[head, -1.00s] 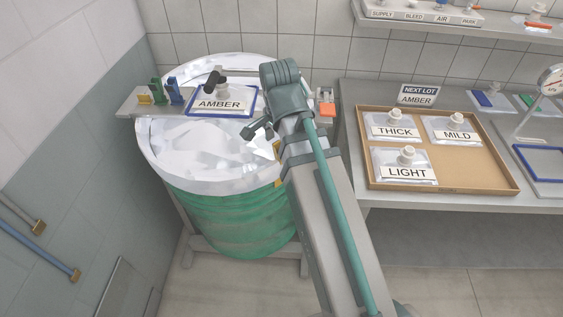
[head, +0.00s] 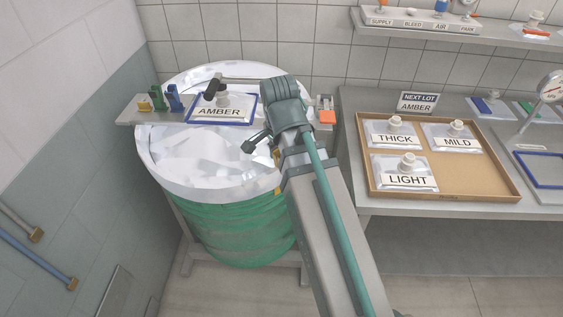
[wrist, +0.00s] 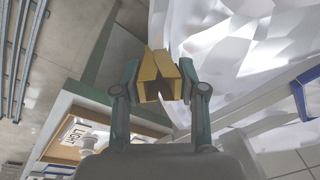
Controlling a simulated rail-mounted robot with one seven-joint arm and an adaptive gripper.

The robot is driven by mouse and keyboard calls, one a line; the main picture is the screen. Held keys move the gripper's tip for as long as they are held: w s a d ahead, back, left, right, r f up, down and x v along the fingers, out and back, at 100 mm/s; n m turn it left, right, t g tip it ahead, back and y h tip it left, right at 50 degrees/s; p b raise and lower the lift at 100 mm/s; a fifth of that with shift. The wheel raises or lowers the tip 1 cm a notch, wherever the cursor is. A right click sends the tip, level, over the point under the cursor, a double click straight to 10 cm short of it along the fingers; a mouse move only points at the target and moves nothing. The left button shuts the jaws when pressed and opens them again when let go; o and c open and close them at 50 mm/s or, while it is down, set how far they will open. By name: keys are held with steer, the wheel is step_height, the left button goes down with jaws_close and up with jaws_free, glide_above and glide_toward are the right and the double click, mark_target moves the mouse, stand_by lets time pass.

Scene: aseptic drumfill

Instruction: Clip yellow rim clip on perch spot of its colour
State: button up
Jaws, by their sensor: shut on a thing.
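My gripper (wrist: 160,82) is shut on the yellow rim clip (wrist: 159,76), which shows between both fingers in the wrist view. The clip is at the right side of the drum's rim, beside the white liner (wrist: 262,55); whether it touches the rim I cannot tell. In the head view my arm hides most of the gripper and clip. The perch board (head: 128,117) juts out at the drum's upper left. It bears a low yellow piece (head: 144,105) beside taller green (head: 157,97) and blue (head: 173,98) pieces.
The green drum (head: 235,225) stands below my arm. A blue-framed AMBER pouch (head: 221,113) with a dark fitting lies across its top. An orange block (head: 327,117) is right of my arm. The bench holds a brown tray (head: 462,190) with THICK, MILD and LIGHT pouches.

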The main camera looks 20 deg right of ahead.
steer(key=shift+r+p, duration=0.15)
steer(key=shift+p, duration=0.4)
steer(key=shift+c, duration=1.8)
steer(key=shift+s+r+p, duration=0.2)
steer(key=shift+r+p, duration=0.6)
steer(key=shift+p, duration=0.05)
steer(key=shift+s+r+p, duration=0.15)
steer(key=shift+r+p, duration=0.65)
steer(key=shift+r, duration=0.05)
steer(key=shift+s+r+p, duration=0.2)
steer(key=shift+r+p, duration=0.6)
steer(key=shift+p, duration=0.05)
